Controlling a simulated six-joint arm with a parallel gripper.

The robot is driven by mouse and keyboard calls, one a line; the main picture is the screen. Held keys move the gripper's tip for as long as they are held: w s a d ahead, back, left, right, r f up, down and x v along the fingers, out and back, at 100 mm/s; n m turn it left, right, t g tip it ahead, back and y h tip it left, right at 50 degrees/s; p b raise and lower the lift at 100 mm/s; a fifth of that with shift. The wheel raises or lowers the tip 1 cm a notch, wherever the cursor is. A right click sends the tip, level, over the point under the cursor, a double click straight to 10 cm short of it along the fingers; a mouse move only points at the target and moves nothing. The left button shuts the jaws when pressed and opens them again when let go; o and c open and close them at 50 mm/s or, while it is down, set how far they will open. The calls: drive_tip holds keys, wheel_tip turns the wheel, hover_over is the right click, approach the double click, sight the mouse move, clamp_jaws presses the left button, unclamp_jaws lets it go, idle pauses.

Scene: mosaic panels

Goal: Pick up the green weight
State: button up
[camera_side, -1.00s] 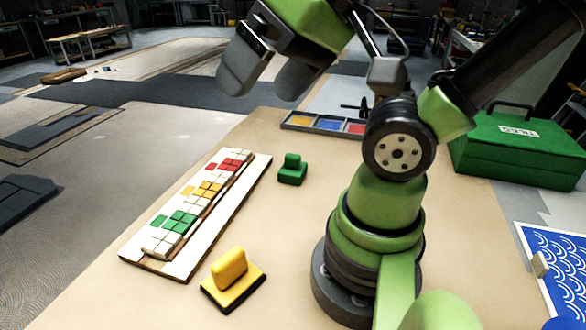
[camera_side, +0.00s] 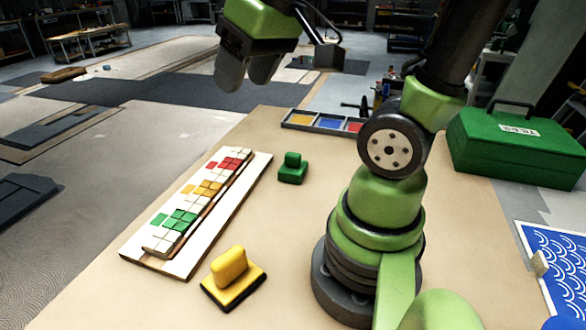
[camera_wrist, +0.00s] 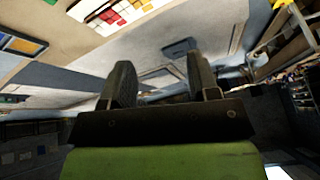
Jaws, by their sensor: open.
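The green weight (camera_side: 292,169), a small block with an upright grip, stands on the tan table to the right of the mosaic panel's far half. My gripper (camera_side: 247,84) is high above and beyond it, apart from it, with its two dark fingers pointing down. In the wrist view the gripper (camera_wrist: 163,78) shows its fingers spread with nothing between them.
The mosaic panel (camera_side: 258,172) with red, yellow and green tiles lies at the left of the table. A yellow weight (camera_side: 232,279) stands in front. A tile tray (camera_side: 299,122) lies behind, and a green toolbox (camera_side: 515,150) stands at right.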

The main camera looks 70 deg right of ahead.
drive_tip(key=d+f+n+g, duration=0.1)
drive_tip(key=d+f, duration=0.4)
drive_tip(key=d, duration=0.2)
drive_tip(key=d+f+n+g, duration=0.1)
drive_tip(key=d+f+g, duration=0.1)
drive_tip(key=d+f, duration=0.4)
drive_tip(key=d+f+n+g, duration=0.1)
drive_tip(key=d+f+g, duration=0.1)
drive_tip(key=d+f, duration=0.3)
drive_tip(key=shift+w+d+f, duration=0.1)
drive_tip(key=shift+w+d, duration=0.05)
drive_tip(key=shift+d, duration=0.55)
drive_tip(key=shift+w+d+f, duration=0.1)
drive_tip(key=shift+d, duration=0.6)
hover_over(293, 154)
drive_tip(key=f, duration=0.4)
drive_tip(key=shift+s+a+f, duration=0.15)
drive_tip(key=shift+a+f, duration=0.05)
drive_tip(key=shift+f, duration=0.05)
drive_tip(key=shift+w+d+f, duration=0.1)
drive_tip(key=shift+d+f, duration=0.05)
drive_tip(key=shift+f, duration=1.3)
drive_tip(key=shift+w+d+f, duration=0.1)
drive_tip(key=shift+d+f, duration=0.05)
drive_tip(key=shift+f, duration=1.3)
clamp_jaws()
